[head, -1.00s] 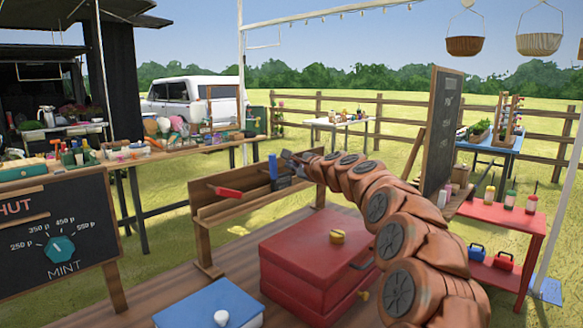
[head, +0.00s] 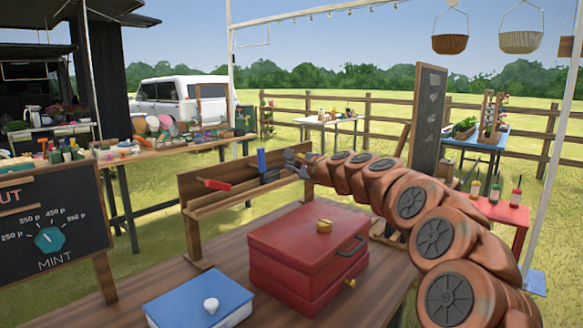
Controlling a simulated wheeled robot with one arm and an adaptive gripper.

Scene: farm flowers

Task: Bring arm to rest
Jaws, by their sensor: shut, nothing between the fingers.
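My gripper (head: 296,163) is at the end of my arm, which reaches in from the lower right. It is small in the head view, shut and empty, near the right end of the wooden rack (head: 232,190). A blue-handled tool (head: 262,161) stands in the rack just left of the gripper. A red-handled tool (head: 214,185) lies farther left on the rack. I cannot tell whether the gripper touches the rack.
A red box (head: 307,252) with a yellow knob and a blue box (head: 198,300) with a white knob stand on the wooden table (head: 250,272). A chalkboard (head: 428,115) and a red side table (head: 505,222) stand to the right. Open air lies above the boxes.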

